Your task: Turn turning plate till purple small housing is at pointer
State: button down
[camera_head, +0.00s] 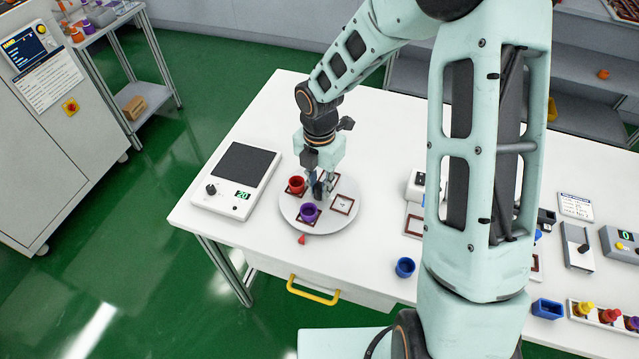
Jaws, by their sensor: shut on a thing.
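The turning plate (325,226) is a round pale disc on the white table with several square dark-red outlined places. A purple small housing (309,212) stands on the plate's near side, left of its middle. A red housing (296,185) stands on its left side. The red pointer (301,240) lies on the table just off the plate's near edge, close below the purple housing. My gripper (319,193) points down at the plate's middle, right of the red housing. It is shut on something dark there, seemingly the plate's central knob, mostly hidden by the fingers.
A scale (237,180) with a dark pad stands left of the plate. A blue cup (404,267) stands at the table's front edge. My arm covers the table's middle right. Blue bin (547,308) and coloured housings (608,315) are at the lower right.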

aim_at(319, 186)
jog(key=shift+n+p, duration=0.3)
jog(key=shift+n, duration=0.2)
dwell(0.3)
jog(key=c, duration=2)
grip_release()
jog(key=shift+c, duration=0.2)
notch_tip(319, 186, up, 12)
